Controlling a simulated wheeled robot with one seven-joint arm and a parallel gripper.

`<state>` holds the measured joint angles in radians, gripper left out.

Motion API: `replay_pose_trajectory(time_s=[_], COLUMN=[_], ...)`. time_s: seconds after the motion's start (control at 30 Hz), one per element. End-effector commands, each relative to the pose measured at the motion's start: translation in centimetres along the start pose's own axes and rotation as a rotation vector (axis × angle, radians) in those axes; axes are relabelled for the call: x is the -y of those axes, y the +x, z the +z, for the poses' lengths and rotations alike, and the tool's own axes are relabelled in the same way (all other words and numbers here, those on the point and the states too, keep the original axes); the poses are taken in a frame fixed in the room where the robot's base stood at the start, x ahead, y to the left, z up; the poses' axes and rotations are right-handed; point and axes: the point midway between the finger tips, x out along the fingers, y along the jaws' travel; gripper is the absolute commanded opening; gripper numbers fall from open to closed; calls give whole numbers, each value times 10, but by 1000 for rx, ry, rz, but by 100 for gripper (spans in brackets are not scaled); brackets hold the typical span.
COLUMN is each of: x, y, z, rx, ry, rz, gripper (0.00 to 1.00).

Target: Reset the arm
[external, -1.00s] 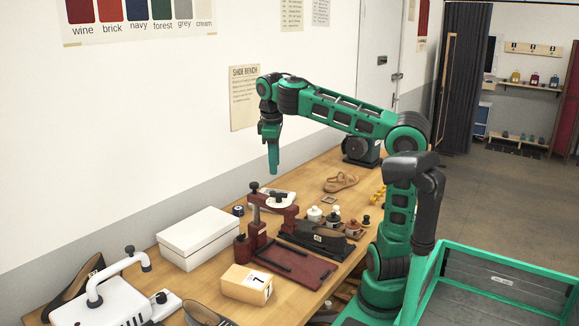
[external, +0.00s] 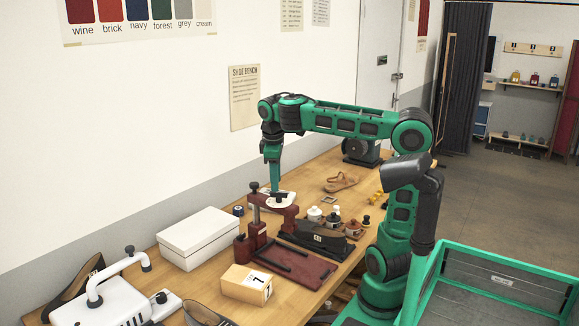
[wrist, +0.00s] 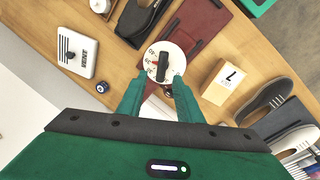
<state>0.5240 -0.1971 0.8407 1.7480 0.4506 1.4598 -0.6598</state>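My gripper (external: 274,187) points straight down above a round white dial (external: 279,200) on the dark red press (external: 256,232). In the wrist view my gripper (wrist: 158,98) is open, with its two green fingers apart and nothing between them. Contact with the dial cannot be told. A white machine with a curved handle arm (external: 104,288) stands at the bench's near left.
A striped white item (wrist: 78,53) lies left in the wrist view. A sandal (external: 341,183) lies farther back, near bare wood.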

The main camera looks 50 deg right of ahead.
Motion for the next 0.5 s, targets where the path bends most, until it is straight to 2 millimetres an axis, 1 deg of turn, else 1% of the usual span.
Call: replay_pose_trajectory(time_s=[0.3, 0.5], x=[1, 2], y=[29, 40], z=[2, 3], rx=[3, 2], ry=[-3, -2], rz=[0, 0], gripper=[32, 32])
